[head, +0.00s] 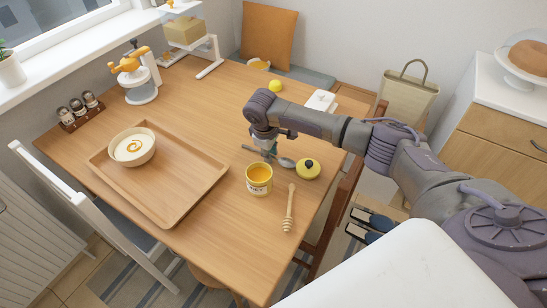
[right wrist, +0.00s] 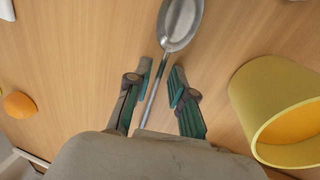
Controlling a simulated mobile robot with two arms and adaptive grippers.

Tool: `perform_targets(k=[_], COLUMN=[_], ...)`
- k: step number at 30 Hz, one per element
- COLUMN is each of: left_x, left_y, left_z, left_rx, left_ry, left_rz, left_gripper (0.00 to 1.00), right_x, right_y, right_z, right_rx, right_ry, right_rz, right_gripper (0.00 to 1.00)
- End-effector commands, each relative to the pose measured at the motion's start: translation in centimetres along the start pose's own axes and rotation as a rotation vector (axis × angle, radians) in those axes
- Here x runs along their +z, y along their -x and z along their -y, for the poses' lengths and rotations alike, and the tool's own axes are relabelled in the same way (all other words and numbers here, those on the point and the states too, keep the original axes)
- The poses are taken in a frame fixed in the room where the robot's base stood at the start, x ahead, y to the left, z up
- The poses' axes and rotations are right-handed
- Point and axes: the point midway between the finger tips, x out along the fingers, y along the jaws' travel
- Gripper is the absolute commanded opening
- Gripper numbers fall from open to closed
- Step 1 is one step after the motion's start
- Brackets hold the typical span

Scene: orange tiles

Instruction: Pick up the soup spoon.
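The metal soup spoon (head: 286,162) lies on the wooden table, its bowl to the right, beside the honey jar. My right gripper (head: 268,153) is low over its handle and hides part of it. In the right wrist view, the spoon (right wrist: 180,25) has its bowl at the top and its handle running down between the two fingers of my right gripper (right wrist: 160,98). The fingers stand apart, with a gap showing beside the handle. My left gripper is not in view.
A honey jar (head: 259,180), a yellow-and-black lid (head: 307,169) and a wooden dipper (head: 289,208) are close to the spoon. The jar also shows in the right wrist view (right wrist: 258,95). A tray (head: 180,195) with a soup bowl (head: 146,158) is at left.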

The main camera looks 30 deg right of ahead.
Motion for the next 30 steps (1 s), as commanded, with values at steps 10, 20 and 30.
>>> perform_targets(k=[10,20,30], left_x=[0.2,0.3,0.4], left_y=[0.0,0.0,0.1], left_z=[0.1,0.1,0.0], left_rx=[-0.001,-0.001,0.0], left_ry=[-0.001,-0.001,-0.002], left_rz=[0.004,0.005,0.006], left_gripper=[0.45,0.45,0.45], right_x=[0.0,0.0,1.4], right_y=[0.0,0.6,5.5], right_z=[0.0,-0.1,0.3], right_rx=[0.0,0.0,-0.001], right_ry=[0.0,0.0,0.005], right_rz=[0.0,-0.002,-0.001], right_gripper=[0.0,0.0,0.0])
